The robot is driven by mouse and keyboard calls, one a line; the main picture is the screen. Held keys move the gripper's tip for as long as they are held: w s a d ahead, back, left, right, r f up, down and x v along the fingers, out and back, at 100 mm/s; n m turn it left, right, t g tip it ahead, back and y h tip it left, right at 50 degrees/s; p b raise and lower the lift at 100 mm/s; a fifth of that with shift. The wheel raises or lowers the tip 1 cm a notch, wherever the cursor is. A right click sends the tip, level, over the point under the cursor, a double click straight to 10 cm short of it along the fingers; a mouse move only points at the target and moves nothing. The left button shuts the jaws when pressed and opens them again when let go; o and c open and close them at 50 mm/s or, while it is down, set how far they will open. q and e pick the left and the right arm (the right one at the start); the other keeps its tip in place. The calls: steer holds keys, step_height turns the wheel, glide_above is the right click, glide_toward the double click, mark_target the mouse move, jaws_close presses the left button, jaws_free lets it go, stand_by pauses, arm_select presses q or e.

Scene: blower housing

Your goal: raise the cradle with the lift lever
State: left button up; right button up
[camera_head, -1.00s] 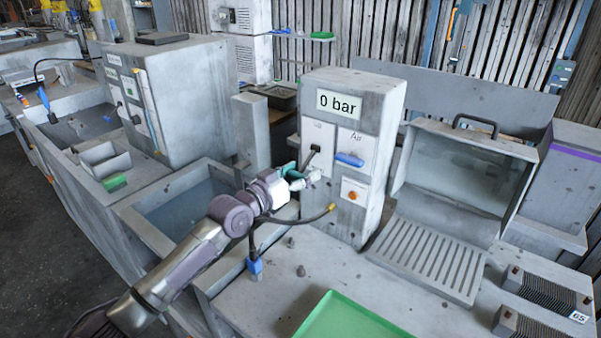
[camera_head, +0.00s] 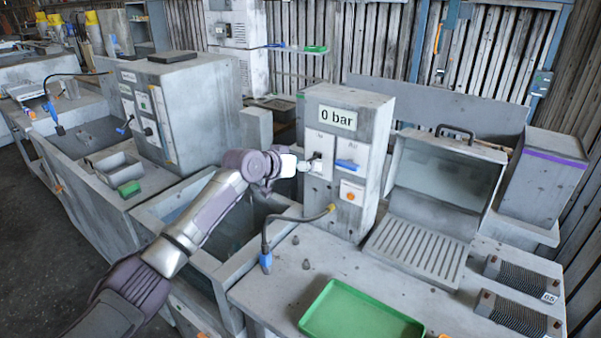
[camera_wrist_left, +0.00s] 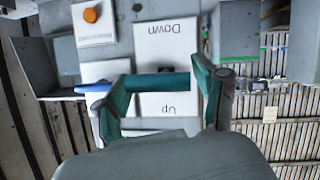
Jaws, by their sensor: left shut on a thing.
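The lift lever (camera_head: 316,155) is a dark lever on the white plate at the left of the grey cabinet's front (camera_head: 368,113). In the wrist view the plate (camera_wrist_left: 168,42) reads Down and Up, both upside down in the picture. A teal bar (camera_wrist_left: 160,83), seemingly the lever's handle, spans between my left gripper's fingers (camera_wrist_left: 160,95) at mid-plate. My left gripper (camera_head: 305,165) is shut on it and hides part of the lever in the head view. I cannot make out the cradle; my arm covers part of the water tank (camera_head: 160,208). My right gripper is not in view.
A blue handle (camera_head: 347,164) and an orange button (camera_head: 351,196) sit right of the lever. A hose with a blue end (camera_head: 265,260) hangs from the cabinet. A green tray (camera_head: 350,316), a slatted hood (camera_head: 420,248) and finned blocks (camera_head: 525,283) stand on the bench.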

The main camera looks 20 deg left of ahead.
arm_select(q)
step_height(320, 180, up, 2)
steer(key=shift+w+r, duration=0.1)
steer(key=shift+w, duration=0.05)
steer(key=shift+w+d+r, duration=0.1)
steer(key=shift+r, duration=0.1)
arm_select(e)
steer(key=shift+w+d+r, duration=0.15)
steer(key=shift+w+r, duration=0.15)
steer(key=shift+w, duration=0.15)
arm_select(q)
steer(key=shift+f, duration=0.1)
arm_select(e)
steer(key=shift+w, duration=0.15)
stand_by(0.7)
